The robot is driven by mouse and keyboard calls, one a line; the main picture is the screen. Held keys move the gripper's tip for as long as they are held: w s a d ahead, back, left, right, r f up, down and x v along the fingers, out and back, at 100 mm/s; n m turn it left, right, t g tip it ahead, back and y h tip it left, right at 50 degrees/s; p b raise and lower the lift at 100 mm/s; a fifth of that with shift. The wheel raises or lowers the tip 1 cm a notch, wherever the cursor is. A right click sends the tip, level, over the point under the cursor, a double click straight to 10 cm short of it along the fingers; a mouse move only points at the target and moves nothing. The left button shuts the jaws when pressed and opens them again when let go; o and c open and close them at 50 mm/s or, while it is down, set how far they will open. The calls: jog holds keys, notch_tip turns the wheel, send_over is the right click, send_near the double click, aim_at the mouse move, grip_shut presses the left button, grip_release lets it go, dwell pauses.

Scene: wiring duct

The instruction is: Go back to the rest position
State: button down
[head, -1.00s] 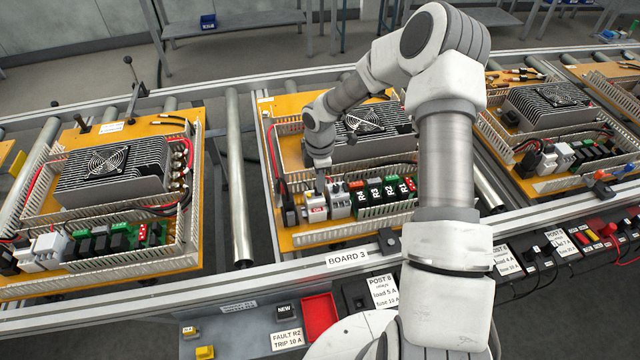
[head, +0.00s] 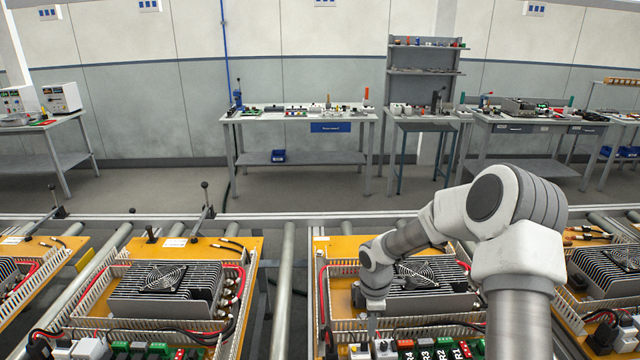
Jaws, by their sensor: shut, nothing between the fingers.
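My arm rises from the lower right of the head view and bends over the middle board (head: 340,262). My gripper (head: 372,328) points down at the front left of that board, near a white module (head: 384,350) and the relay row labelled R4 to R1 (head: 435,350). Its fingers are small and partly merge with the parts behind them. They look shut, with nothing seen between them. Whether the tips touch the module cannot be told.
A finned heat sink with a fan (head: 415,278) stands close to my wrist. Another board (head: 245,255) lies to the left, past a bare roller (head: 283,290). Workbenches (head: 300,114) stand along the back wall, with open floor before them.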

jog(key=s+d+r+m+t+h, duration=0.1)
jog(key=s+r+m, duration=0.35)
jog(key=r, duration=0.65)
jog(key=s+d+r+m+t+h, duration=0.1)
jog(key=s+r+m, duration=0.3)
jog(key=r, duration=0.7)
jog(key=s+a+r+m+t+y, duration=0.1)
jog(key=s+r+m, duration=0.3)
jog(key=s, duration=0.5)
jog(key=s+a+r+m+t+y, duration=0.1)
jog(key=s+r+m, duration=0.4)
jog(key=s, duration=0.5)
jog(key=shift+s+a+t, duration=0.2)
jog(key=shift+a+t, duration=0.05)
jog(key=shift+t, duration=0.45)
jog(key=shift+r, duration=0.1)
